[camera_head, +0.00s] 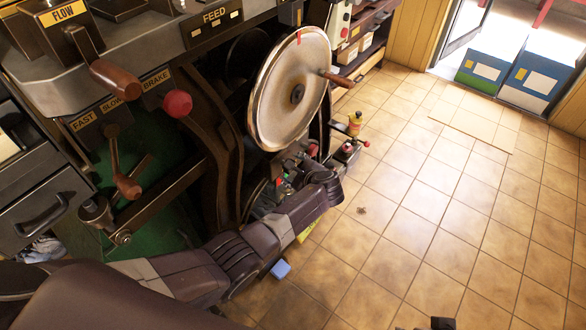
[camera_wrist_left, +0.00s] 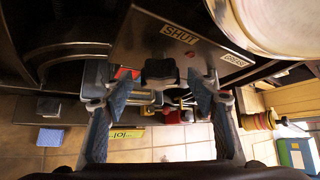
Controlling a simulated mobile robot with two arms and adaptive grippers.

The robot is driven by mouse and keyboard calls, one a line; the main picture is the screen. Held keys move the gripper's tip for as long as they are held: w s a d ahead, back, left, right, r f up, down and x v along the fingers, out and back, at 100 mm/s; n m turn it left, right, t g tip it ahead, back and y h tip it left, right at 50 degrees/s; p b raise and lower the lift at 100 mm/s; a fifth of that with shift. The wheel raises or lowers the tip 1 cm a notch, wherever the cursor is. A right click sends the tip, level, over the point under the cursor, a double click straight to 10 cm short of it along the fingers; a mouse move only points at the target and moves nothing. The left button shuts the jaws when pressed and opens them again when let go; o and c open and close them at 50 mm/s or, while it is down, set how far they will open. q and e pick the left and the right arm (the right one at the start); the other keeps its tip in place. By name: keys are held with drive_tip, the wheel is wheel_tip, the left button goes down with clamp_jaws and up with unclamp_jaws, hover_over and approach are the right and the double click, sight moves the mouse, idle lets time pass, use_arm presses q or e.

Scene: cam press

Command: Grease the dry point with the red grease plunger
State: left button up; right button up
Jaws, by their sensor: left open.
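My left gripper (camera_wrist_left: 158,88) is open in the left wrist view, its two blue-grey fingers wide apart. Between and beyond the fingertips are a black knob (camera_wrist_left: 160,72) and small red parts (camera_wrist_left: 174,117); I cannot tell which is the red grease plunger or the dry point. No object is clearly held. In the head view my left gripper (camera_head: 285,178) reaches in below the large metal wheel (camera_head: 290,88), partly hidden by its own wrist, near small red and green parts. A small dark piece at the bottom edge (camera_head: 442,323) seems to be my right gripper, mostly out of frame.
The press has a red ball knob (camera_head: 178,103), a wooden-handled lever (camera_head: 115,80) and the wheel's handle (camera_head: 337,80).

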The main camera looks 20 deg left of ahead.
use_arm(q)
drive_tip(key=v, duration=1.2)
idle(0.4)
